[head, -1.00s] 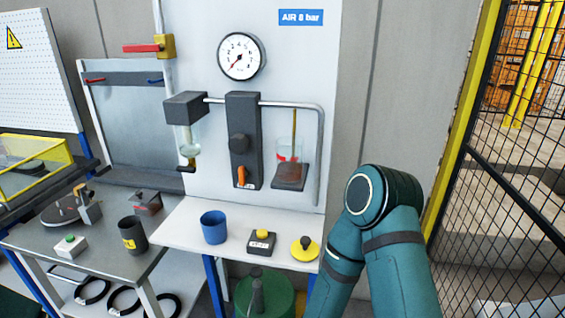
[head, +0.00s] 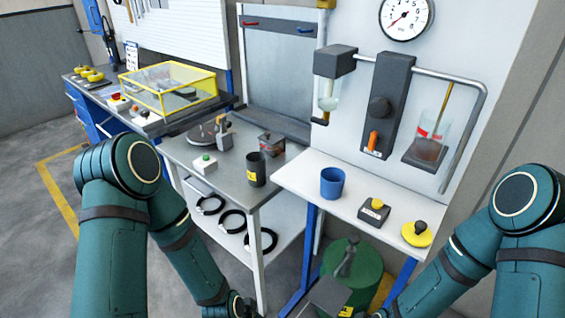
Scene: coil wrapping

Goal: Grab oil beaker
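A clear glass beaker with a red mark (head: 432,128) stands on a dark bracket at the right of the wall panel, with a thin yellowish rod upright in it. A black cup with a yellow label (head: 256,170) stands on the grey table. A blue cup (head: 332,183) stands on the white shelf. I cannot tell for sure which is the oil beaker. My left gripper (head: 240,306) shows only as dark parts at the bottom edge, its fingers unclear. My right gripper (head: 378,313) is mostly cut off at the bottom edge. Both are well below the vessels.
A black box with a yellow button (head: 374,210) and a yellow round knob piece (head: 417,234) sit on the white shelf. A green drum (head: 362,270) stands below it. A yellow-framed clear case (head: 168,88) is farther left.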

